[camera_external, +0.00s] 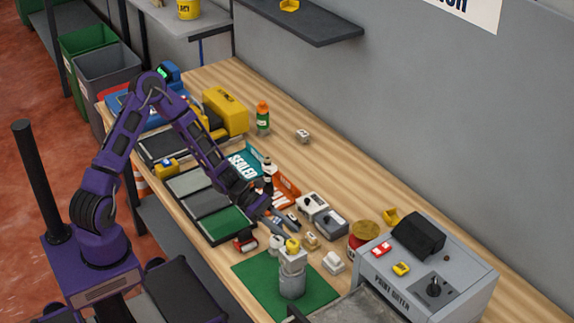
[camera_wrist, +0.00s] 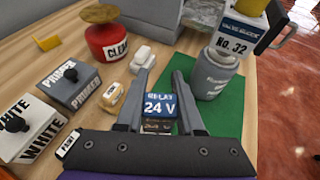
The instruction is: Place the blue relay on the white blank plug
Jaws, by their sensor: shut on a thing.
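The blue relay (camera_wrist: 160,104), labelled "RELAY 24 V", is between the two fingers of my gripper (camera_wrist: 162,88), which is shut on it. In the external view my gripper (camera_external: 280,222) is above the workbench, behind the stacked grey pot; I cannot make out the relay there. A small white block (camera_wrist: 143,57), which looks like the white blank plug, sits on the wood ahead of the fingers and slightly left in the wrist view. It also shows in the external view (camera_external: 333,262), apart from my gripper. Its top appears bare.
A grey pot (camera_wrist: 212,78) stands on the green mat (camera_wrist: 228,119) with a "No. 32" block on top. A red jar (camera_wrist: 108,40), a beige block (camera_wrist: 113,94) and a grey primer box (camera_wrist: 77,85) stand nearby. The grey dater machine (camera_external: 453,285) is at right.

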